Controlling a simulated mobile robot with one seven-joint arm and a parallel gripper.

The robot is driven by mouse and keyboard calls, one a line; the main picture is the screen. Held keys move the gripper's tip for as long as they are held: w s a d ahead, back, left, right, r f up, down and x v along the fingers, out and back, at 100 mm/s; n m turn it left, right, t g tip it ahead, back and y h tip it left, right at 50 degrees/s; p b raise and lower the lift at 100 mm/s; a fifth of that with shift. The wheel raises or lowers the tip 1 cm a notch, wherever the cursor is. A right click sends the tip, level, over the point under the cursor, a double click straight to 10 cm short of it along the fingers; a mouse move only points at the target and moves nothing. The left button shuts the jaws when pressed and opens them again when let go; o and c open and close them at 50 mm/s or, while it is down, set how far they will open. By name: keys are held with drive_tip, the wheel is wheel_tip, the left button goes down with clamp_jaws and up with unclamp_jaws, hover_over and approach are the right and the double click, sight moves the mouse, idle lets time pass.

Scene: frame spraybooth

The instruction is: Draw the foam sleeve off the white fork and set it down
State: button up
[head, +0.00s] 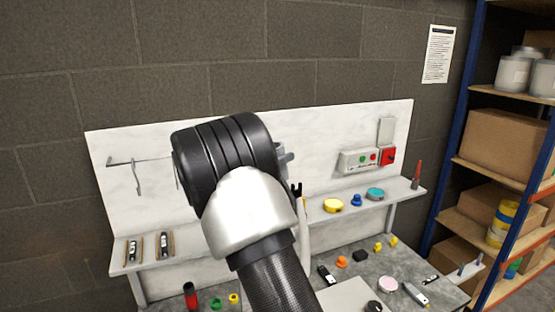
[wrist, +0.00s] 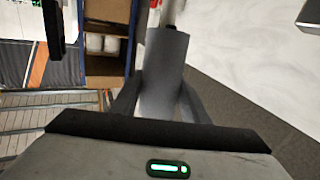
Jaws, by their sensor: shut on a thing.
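My gripper (wrist: 160,92) is shut on the grey foam sleeve (wrist: 165,62) in the wrist view, one finger on each side of it. A pale tube (wrist: 171,12), which looks like part of the white fork, comes out of the sleeve's far end. I cannot tell how much of the tube is inside the sleeve. In the head view, my arm hides the sleeve and most of my gripper. A white curved piece (head: 304,232), perhaps part of the fork, shows just right of my arm.
A shelf (head: 398,193) on the white back panel (head: 325,130) holds yellow, blue and teal items. The grey bench (head: 345,272) below carries several small parts. A blue-framed rack (head: 462,120) with boxes and tins stands at the right. A hook rail (head: 135,162) is at the left.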

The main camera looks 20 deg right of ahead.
drive_tip(key=shift+s+r, duration=0.1)
drive_tip(key=shift+r, duration=0.3)
drive_tip(key=shift+f, duration=0.1)
drive_tip(key=shift+f, duration=0.1)
drive_tip(key=shift+r, duration=1.9)
drive_tip(key=shift+r, duration=2.1)
